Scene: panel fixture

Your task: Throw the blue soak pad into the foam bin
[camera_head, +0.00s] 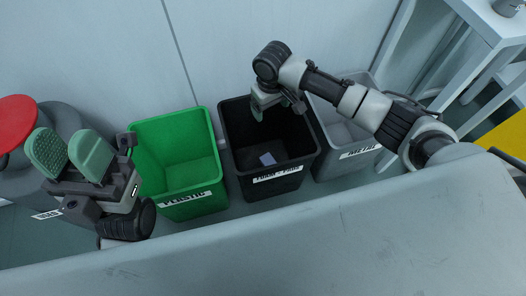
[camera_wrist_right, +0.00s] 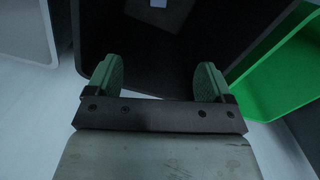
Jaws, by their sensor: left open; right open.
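The blue soak pad (camera_head: 267,159) lies inside the black foam bin (camera_head: 235,150), whose label looks like "FOAM - PADS". A pale patch at the top of the right wrist view (camera_wrist_right: 158,3) appears to be the pad, mostly cut off by the frame edge. My right gripper (camera_head: 272,106) hangs over the foam bin, open and empty, apart from the pad. Its two green fingers show spread in the right wrist view (camera_wrist_right: 160,82), with the dark bin interior between and beyond them. My left gripper (camera_head: 72,158) is open and empty, left of the green bin.
A green bin (camera_head: 178,148) labelled plastic stands left of the foam bin. A grey bin (camera_head: 335,135) labelled metal stands right of it. A red-topped round bin (camera_head: 14,120) is at the far left. A white table (camera_head: 495,25) stands at the upper right.

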